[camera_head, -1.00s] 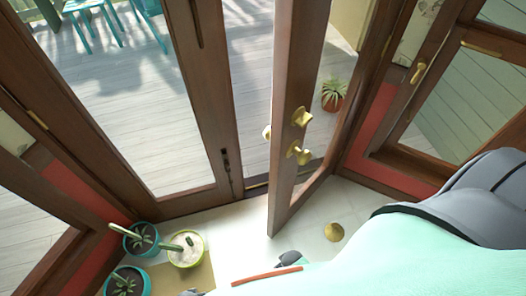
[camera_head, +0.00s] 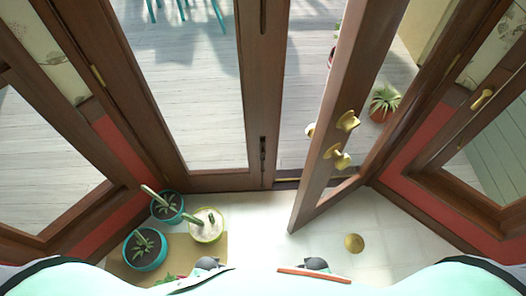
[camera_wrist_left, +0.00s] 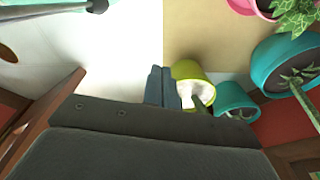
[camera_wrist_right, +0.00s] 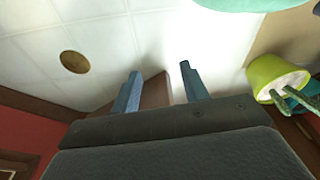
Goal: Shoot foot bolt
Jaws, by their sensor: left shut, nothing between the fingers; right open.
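The foot bolt (camera_head: 262,155) is a small dark fitting low on the right stile of the closed glazed door (camera_head: 188,179). It stands upright and nothing touches it. The other door leaf (camera_head: 331,170), with brass handles (camera_head: 341,158), stands ajar to its right. My left gripper (camera_wrist_left: 160,87) is shut and empty in the left wrist view, with the yellow-green pot beyond its fingertips. My right gripper (camera_wrist_right: 160,83) is open and empty over the pale floor.
A round brass piece (camera_head: 354,243) is on the floor at right. The tiled floor (camera_head: 260,230) before the doors is clear.

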